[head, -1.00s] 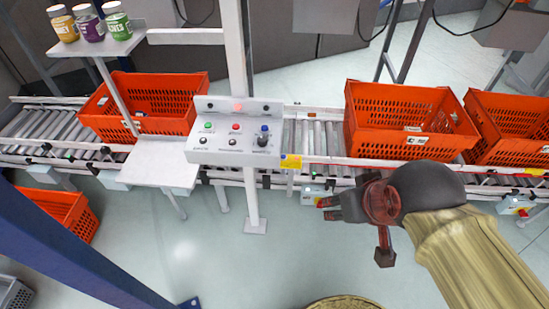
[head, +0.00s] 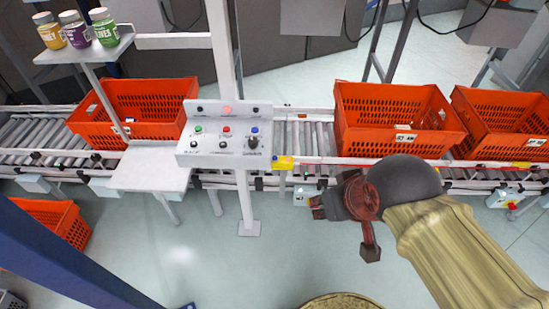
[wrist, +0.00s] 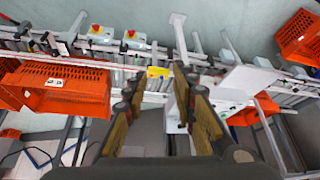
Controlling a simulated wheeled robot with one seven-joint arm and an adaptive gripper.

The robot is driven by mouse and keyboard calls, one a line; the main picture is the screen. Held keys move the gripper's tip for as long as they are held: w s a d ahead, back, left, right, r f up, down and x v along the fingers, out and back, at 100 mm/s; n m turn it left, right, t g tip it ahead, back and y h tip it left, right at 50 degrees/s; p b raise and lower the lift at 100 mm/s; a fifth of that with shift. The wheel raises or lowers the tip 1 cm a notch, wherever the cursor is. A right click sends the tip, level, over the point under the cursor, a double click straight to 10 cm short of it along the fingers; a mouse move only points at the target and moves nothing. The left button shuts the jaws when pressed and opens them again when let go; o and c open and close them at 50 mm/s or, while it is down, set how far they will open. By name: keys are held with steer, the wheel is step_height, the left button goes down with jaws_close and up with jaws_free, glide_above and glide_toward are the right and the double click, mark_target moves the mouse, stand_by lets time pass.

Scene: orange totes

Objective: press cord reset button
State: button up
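The white control panel (head: 228,148) stands at the conveyor, left of my gripper in the head view. It has a green button (head: 198,129), a red button (head: 227,129), a blue button (head: 255,129), black controls below them and a glowing red lamp (head: 227,110). Its labels are too small to read, so I cannot tell which one is the cord reset button. My gripper (head: 317,207) is right of and nearer than the panel, touching nothing that I can see. In the wrist view its two fingers (wrist: 160,72) are apart with nothing held between them.
Orange totes stand on the roller conveyor left (head: 150,100) and right (head: 385,133) of the panel. A yellow box (head: 283,162) sits on the rail by the panel's right edge. A white post (head: 222,50) rises behind it. Jars stand on a shelf (head: 85,52) at upper left.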

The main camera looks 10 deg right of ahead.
steer(key=c, duration=0.6)
jaws_close()
stand_by(0.8)
